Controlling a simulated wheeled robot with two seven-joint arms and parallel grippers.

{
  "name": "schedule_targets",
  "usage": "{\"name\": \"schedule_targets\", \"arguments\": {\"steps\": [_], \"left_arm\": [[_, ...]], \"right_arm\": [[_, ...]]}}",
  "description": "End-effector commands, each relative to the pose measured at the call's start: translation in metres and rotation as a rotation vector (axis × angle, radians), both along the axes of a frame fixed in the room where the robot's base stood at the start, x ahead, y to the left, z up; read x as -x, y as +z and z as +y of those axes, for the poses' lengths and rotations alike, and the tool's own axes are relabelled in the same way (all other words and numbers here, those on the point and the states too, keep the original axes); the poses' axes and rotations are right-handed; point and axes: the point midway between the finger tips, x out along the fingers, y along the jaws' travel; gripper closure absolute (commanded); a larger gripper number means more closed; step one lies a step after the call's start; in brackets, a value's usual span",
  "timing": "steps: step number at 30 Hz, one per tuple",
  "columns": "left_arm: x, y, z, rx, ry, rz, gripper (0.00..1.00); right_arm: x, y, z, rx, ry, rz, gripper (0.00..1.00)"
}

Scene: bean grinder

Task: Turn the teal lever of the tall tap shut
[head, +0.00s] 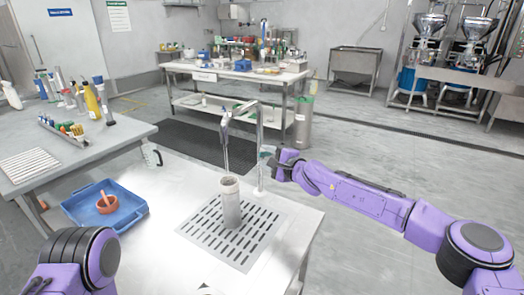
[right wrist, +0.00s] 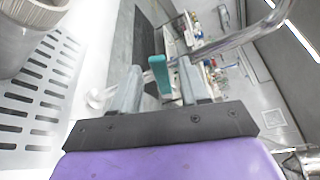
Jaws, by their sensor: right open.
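The tall tap (head: 259,150) stands at the right side of the steel table, its bent spout reaching left over a grey cylinder (head: 231,205). Its teal lever (right wrist: 161,75) shows in the right wrist view between the two fingers of my right gripper (right wrist: 162,90). The fingers are apart, one on each side of the lever, with gaps visible. In the head view my right gripper (head: 279,163) is beside the tap's post and largely hides the lever. Whether water runs from the spout is unclear. My left arm shows at the lower left; its gripper is out of view.
The cylinder stands on a slotted drain grid (head: 205,232). A blue tray (head: 75,212) with a terracotta bowl (head: 107,203) lies at the left of the table. A side table (head: 110,138) holds bottles.

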Motion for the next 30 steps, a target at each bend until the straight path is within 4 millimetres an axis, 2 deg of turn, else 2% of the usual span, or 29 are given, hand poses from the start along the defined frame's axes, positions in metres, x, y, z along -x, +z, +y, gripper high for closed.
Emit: {"name": "schedule_targets", "arguments": {"steps": [1, 6, 15, 16, 18, 20, 26, 30], "left_arm": [[0.0, 0.006, 0.0, 0.0, 0.0, 0.0, 1.0], [0.0, 0.01, 0.0, -0.001, 0.0, -0.001, 1.0], [0.0, 0.01, 0.0, 0.0, 0.0, 0.0, 1.0], [0.0, 0.01, 0.0, 0.0, 0.0, 0.0, 1.0], [0.0, 0.01, 0.0, 0.0, 0.0, 0.0, 1.0], [0.0, 0.01, 0.0, 0.0, 0.0, 0.0, 1.0], [0.0, 0.012, 0.0, 0.001, 0.0, -0.001, 1.0], [0.0, 0.023, 0.0, 0.0, 0.0, 0.0, 1.0]], "right_arm": [[-0.006, 0.002, 0.006, 0.0, 0.001, 0.001, 0.55], [-0.019, -0.003, 0.015, 0.0, 0.002, 0.002, 0.55], [-0.022, -0.004, 0.018, -0.001, 0.004, 0.0, 0.55], [-0.022, -0.004, 0.018, -0.001, 0.004, 0.0, 0.59], [-0.021, -0.004, 0.018, -0.001, 0.004, 0.0, 0.81], [-0.021, -0.004, 0.018, -0.001, 0.004, 0.0, 1.0], [-0.021, -0.003, 0.018, -0.003, 0.004, 0.002, 1.0], [-0.022, 0.002, 0.017, -0.014, 0.004, 0.022, 1.0]]}}
